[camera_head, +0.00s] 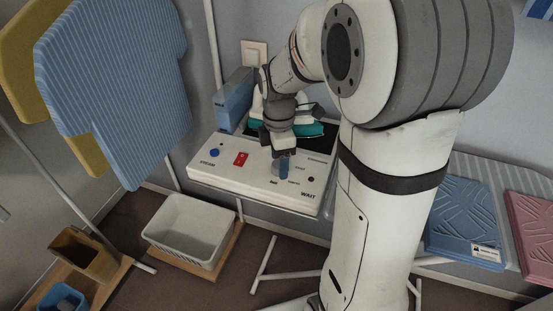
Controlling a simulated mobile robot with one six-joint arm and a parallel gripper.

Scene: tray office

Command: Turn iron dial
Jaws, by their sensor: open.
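A white ironing station (230,178) stands on a stand near the wall, with a blue button (214,153), a red switch (241,159) and printed labels, one reading WAIT. A teal and white iron (307,130) rests at its back, partly behind my arm. A blue-grey dial (283,172) sits on the front panel, with small printed labels around its right side. My gripper (282,157) points down right at the dial, its open jaws close to or around its top. I cannot tell whether the fingers touch the dial.
A blue box file (234,100) stands left of the iron. A blue striped shirt (115,90) hangs at left. Folded blue cloth (463,222) and pink cloth (533,225) lie at right, beyond my arm.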

